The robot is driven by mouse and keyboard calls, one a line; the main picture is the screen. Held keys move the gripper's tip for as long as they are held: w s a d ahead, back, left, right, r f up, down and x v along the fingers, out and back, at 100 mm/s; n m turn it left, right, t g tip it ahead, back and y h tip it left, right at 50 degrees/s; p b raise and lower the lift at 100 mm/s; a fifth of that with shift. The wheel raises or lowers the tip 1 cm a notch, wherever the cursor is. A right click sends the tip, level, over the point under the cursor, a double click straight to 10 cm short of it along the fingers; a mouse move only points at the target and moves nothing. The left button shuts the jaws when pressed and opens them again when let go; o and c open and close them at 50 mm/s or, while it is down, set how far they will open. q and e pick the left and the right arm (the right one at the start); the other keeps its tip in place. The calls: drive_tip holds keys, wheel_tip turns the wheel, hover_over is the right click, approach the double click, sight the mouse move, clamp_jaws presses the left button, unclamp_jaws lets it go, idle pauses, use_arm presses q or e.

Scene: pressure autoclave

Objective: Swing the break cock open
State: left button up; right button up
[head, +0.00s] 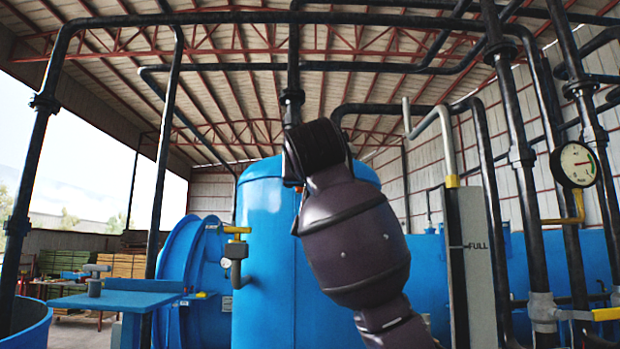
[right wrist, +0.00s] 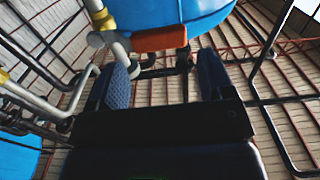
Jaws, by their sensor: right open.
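In the right wrist view, an orange-red lever (right wrist: 160,39) extends sideways from a pale metal valve body (right wrist: 103,38) below a blue vessel; it looks like the break cock. My right gripper (right wrist: 165,65) is open, one finger on each side of the view. The lever lies ahead of the gap between the fingers, and I see no clear contact. In the head view, my right arm rises before the tall blue tank (head: 265,260), ending in a dark wrist (head: 317,150). The arm hides the lever and the fingers there. My left gripper is not in view.
Black pipes (head: 293,60) cross overhead and stand on both sides. A pressure gauge (head: 577,165) and a sight column marked FULL (head: 477,270) are at right. A yellow-handled valve (head: 237,242) is left of the tank. A blue bench (head: 110,301) stands at lower left.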

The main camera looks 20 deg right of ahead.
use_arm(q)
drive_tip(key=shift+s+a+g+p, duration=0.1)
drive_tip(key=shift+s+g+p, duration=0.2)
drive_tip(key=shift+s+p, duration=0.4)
use_arm(e)
drive_tip(key=shift+x, duration=2.6)
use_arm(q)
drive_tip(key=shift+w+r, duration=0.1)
